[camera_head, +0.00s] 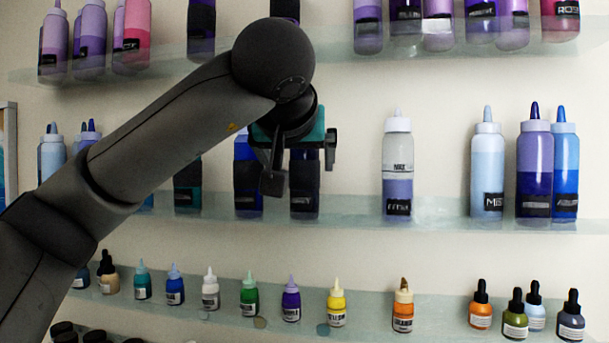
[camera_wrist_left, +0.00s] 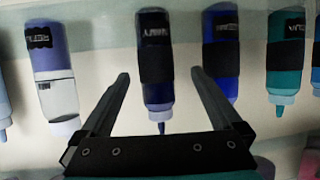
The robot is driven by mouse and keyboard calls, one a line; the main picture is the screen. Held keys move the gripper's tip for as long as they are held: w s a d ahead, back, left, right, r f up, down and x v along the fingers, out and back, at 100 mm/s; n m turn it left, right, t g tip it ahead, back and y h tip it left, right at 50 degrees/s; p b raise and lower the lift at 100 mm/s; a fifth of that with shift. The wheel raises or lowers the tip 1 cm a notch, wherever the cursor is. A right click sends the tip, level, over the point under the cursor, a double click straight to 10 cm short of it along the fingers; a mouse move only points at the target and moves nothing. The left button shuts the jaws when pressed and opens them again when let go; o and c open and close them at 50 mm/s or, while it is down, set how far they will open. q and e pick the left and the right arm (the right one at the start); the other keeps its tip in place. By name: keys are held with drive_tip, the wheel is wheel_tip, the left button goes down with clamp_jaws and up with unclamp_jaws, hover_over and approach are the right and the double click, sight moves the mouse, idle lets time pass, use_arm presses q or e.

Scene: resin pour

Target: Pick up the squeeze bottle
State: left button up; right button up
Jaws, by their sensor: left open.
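Several squeeze bottles stand on the middle glass shelf; which one the task means is not stated. My left gripper (camera_head: 302,162) is open in front of a dark navy bottle (camera_head: 304,202) with a black band. In the left wrist view, which shows the bottles upside down, my open fingers (camera_wrist_left: 160,73) point at this navy bottle (camera_wrist_left: 156,60), one finger on each side. Nothing is held. I cannot tell whether the fingers touch it. Its top is hidden by my gripper in the head view. My right gripper is not in view.
A blue bottle (camera_head: 247,190) and a teal bottle (camera_head: 187,190) stand to the left. A half-clear purple bottle (camera_head: 398,165) stands to the right, with bare shelf between. The upper shelf (camera_head: 340,58) holds more bottles; the lower shelf (camera_head: 370,318) holds small ones.

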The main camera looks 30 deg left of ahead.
sight(303, 166)
use_arm(q)
drive_tip(key=x, duration=0.2)
drive_tip(key=p+x, duration=0.1)
drive_tip(key=x, duration=0.2)
drive_tip(key=shift+w+d, duration=0.15)
drive_tip(key=shift+d, duration=0.05)
drive_tip(key=shift+c, duration=0.2)
drive_tip(key=shift+r, duration=0.1)
clamp_jaws()
